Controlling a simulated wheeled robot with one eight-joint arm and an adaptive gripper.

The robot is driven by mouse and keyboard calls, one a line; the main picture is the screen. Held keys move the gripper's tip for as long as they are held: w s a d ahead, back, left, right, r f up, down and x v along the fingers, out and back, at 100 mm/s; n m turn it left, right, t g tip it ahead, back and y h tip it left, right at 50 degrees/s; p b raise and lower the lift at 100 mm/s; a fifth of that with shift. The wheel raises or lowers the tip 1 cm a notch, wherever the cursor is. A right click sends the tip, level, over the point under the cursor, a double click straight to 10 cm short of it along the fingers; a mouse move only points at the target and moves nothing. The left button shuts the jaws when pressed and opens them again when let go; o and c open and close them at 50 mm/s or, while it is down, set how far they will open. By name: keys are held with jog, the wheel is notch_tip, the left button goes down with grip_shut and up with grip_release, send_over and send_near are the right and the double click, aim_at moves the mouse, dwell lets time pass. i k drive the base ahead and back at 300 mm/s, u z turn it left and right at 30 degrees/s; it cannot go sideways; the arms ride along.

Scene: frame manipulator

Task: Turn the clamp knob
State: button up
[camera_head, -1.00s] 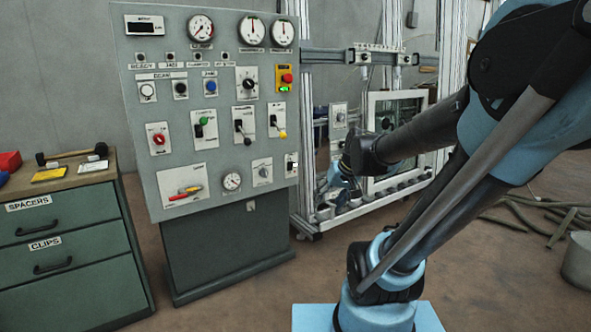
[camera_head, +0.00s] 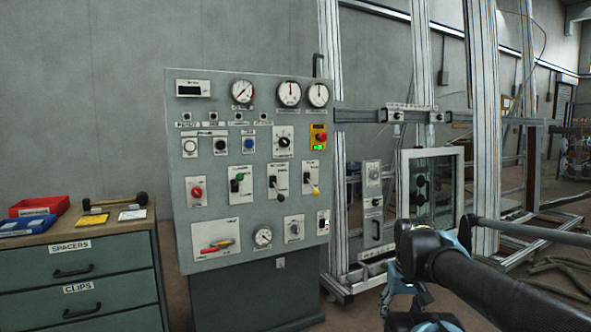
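The grey control panel (camera_head: 182,245) stands left of centre and carries several knobs. A black rotary knob (camera_head: 283,142) sits on a white plate at its upper right. A smaller rotary knob (camera_head: 294,229) sits at the lower right. Another round knob (camera_head: 374,173) is on a white plate on the frame to the right of the panel. The labels are too small to read, so I cannot tell which is the clamp knob. My gripper (camera_head: 388,300) shows small at the end of my arm, low and right of the panel, apart from these knobs. Its fingers are not clear.
A metal profile frame (camera_head: 486,120) with a glazed window unit (camera_head: 458,190) stands right of the panel. A green drawer cabinet (camera_head: 140,285) with a red bin (camera_head: 40,205) is at left. Hoses (camera_head: 550,268) lie on the floor at right.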

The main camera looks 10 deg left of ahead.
aim_at(283, 142)
jog(key=u, duration=0.55)
jog(key=k, duration=1.3)
jog(key=u, duration=0.65)
jog(key=i, duration=0.65)
jog(key=z, duration=0.55)
jog(key=i, duration=1.15)
jog(key=z, duration=0.65)
